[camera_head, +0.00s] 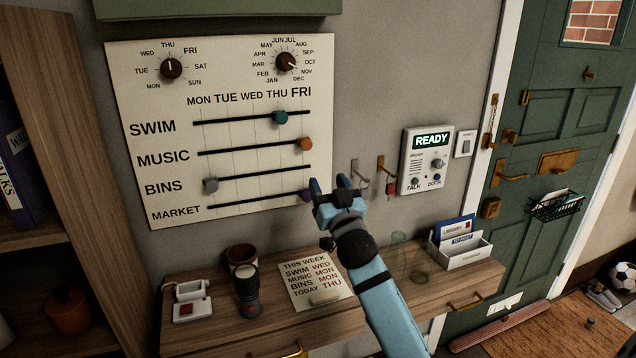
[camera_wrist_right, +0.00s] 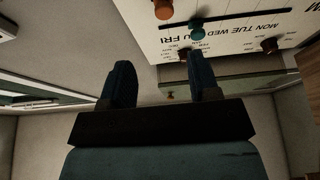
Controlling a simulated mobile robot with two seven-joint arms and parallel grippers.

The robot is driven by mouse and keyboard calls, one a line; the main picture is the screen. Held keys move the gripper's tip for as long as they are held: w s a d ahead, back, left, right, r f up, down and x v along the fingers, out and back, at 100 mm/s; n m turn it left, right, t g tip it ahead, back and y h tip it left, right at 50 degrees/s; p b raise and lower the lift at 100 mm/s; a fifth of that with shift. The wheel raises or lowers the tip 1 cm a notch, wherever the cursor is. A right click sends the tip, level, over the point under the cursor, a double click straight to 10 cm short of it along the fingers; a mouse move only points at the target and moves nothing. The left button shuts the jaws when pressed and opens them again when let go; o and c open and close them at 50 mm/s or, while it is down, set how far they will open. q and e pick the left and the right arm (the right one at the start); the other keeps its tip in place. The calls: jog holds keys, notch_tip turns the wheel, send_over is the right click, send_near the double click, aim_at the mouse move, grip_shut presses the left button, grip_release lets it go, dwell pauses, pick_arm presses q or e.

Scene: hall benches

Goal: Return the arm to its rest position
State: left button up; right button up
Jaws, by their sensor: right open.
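My right gripper (camera_head: 336,186) is open and empty in the head view, raised in front of the wall at the lower right of the white planner board (camera_head: 150,95). Its fingers lie close to the purple market slider (camera_head: 305,196) in the picture; I cannot tell whether they touch it. The fingers also show apart in the right wrist view (camera_wrist_right: 161,85), with nothing between them. The blue right arm (camera_head: 385,300) comes up from the bottom over the shelf. My left gripper is not in view.
The wooden shelf (camera_head: 228,325) holds a dark flashlight (camera_head: 248,290), a note (camera_head: 318,275) and a letter holder (camera_head: 465,255). An intercom (camera_head: 413,178) reading READY and wall hooks (camera_head: 381,165) are right of the gripper. A green door (camera_head: 545,190) stands at right, a bookcase (camera_head: 75,130) at left.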

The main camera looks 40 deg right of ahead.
jog(key=shift+f, duration=0.1)
jog(key=s+a+f+n+g+y+p, duration=0.25)
jog(key=s+a+f, duration=0.2)
jog(key=f, duration=0.45)
jog(key=s+a+f+n+g+y+p, duration=0.2)
jog(key=s+a+f+y+p, duration=0.15)
jog(key=a+f, duration=0.4)
jog(key=s+a+f+g+y+p, duration=0.1)
jog(key=s+a+f+g, duration=0.1)
jog(key=s, duration=0.4)
jog(key=s+a+f+n+g+y+p, duration=0.1)
jog(key=s+a+f+g+p, duration=0.1)
jog(key=s+a+f, duration=0.3)
jog(key=s+a+f+g+y+p, duration=0.1)
jog(key=s+a+f+g, duration=0.1)
jog(key=s+f, duration=0.5)
jog(key=shift+s+a+f+n+p, duration=0.2)
jog(key=shift+s+a+n+p, duration=0.2)
jog(key=shift+s+a, duration=0.7)
